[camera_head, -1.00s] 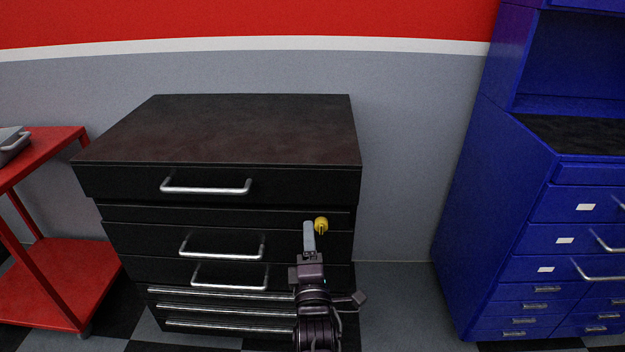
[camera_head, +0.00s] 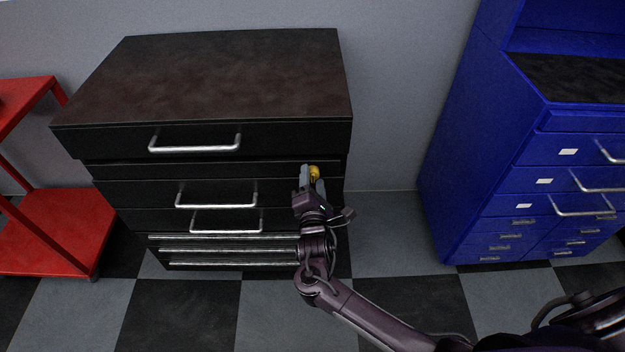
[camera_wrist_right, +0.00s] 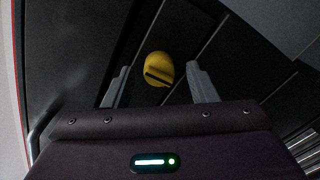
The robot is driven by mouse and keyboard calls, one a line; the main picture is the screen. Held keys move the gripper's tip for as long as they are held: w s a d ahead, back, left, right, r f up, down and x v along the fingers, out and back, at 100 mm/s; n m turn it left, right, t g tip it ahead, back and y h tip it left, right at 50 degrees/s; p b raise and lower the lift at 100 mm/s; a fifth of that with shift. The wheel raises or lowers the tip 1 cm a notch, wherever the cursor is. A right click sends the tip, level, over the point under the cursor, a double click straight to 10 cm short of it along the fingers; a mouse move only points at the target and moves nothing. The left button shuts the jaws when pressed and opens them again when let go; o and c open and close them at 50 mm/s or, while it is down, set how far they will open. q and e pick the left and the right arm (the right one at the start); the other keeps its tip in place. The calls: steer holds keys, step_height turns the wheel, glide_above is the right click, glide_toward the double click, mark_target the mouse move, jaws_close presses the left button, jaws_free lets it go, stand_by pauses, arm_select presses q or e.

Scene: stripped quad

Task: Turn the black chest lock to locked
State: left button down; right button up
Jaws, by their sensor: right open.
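The black chest (camera_head: 220,85) stands against the grey wall, its drawers facing me and several shown with silver handles. Its yellow round lock (camera_head: 314,172) is on the right side of the front. In the right wrist view the lock (camera_wrist_right: 159,69) shows a dark slot across its face. My right gripper (camera_head: 312,180) is at the lock, fingers pointing to the chest front. In the right wrist view my right gripper (camera_wrist_right: 155,85) is open, with one finger on each side of the lock and gaps between. My left gripper is not in view.
A red shelf cart (camera_head: 50,230) stands left of the chest. A blue cabinet (camera_head: 480,190) with several drawers stands to the right. Checkered floor (camera_head: 190,310) lies in front, with a free gap between chest and cabinet.

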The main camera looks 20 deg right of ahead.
steer(key=shift+w, duration=0.2)
steer(key=shift+c, duration=0.4)
steer(key=c, duration=0.9)
